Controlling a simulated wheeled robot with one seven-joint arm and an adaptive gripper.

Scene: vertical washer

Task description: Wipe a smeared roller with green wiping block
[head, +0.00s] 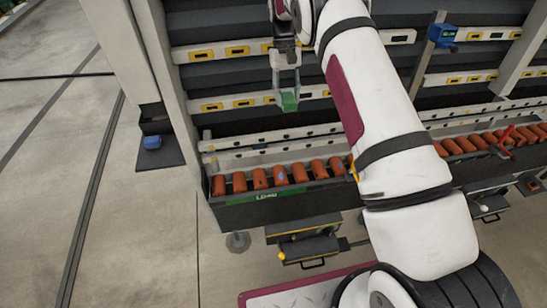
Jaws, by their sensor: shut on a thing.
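My gripper (287,84) hangs pointing down at the top middle of the head view, above and behind the row of orange rollers. It is shut on a green wiping block (289,102), held between its fingertips and clear of the rollers. The orange rollers (260,179) lie side by side in a dark conveyor frame. One roller (281,175) carries a small blue mark, which looks like the smear. My arm hides the middle of the row.
A blue object (152,142) sits on a dark plate at the left post. A blue device (442,36) is fixed to a post at upper right. A red piece (505,141) lies over the right-hand rollers. The dark rack stands behind; floor at left is open.

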